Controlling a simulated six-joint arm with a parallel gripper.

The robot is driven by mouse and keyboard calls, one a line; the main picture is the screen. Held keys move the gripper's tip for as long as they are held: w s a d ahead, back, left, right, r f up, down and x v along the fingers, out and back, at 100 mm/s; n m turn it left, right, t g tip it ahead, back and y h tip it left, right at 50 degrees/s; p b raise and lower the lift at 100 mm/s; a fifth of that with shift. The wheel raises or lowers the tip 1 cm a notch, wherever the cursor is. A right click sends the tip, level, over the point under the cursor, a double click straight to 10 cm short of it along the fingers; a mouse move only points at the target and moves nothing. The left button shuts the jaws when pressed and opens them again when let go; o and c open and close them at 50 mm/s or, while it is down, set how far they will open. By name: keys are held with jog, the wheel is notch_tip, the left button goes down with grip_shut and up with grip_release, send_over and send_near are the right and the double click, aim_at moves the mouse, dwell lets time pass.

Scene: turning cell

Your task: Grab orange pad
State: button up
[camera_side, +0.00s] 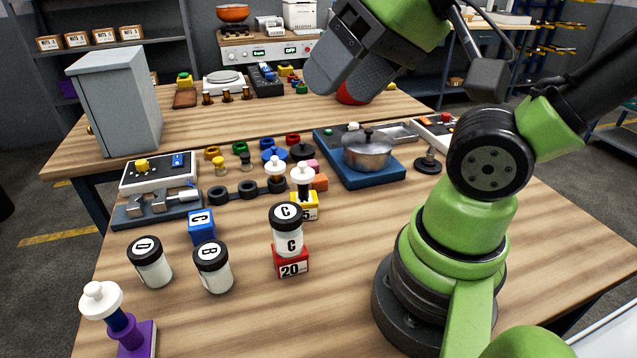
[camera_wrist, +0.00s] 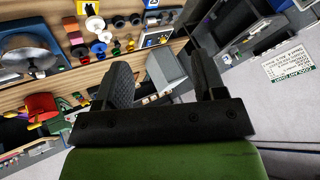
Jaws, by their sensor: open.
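A small orange pad (camera_side: 320,182) lies on the front wooden table in the side view, just right of the yellow block under a white-topped peg and near the blue tray's left edge. A pink piece (camera_side: 313,166) sits right behind it. In the side view my arm's end is raised high above the back of the table, well away from the pad.
A blue tray (camera_side: 360,182) with a lidded pot (camera_side: 368,150) stands right of the pad. A yellow block (camera_side: 304,208) with a peg is close on its left. A grey cabinet (camera_side: 117,105) stands at the left. The table's front right is clear, except for my base.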

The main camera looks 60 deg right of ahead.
jog(key=w+d+f+n+g+h, duration=0.2)
jog(key=w+d+n, duration=0.2)
jog(key=w+d, duration=0.3)
jog(key=n+g, duration=0.5)
jog(key=n, duration=0.4)
send_over(320, 177)
notch_tip(320, 177, down, 24)
jog(key=shift+s+r, duration=0.15)
jog(key=shift+r, duration=0.1)
jog(key=shift+f, duration=2.75)
jog(key=c, duration=1)
jog(key=shift+r, duration=0.1)
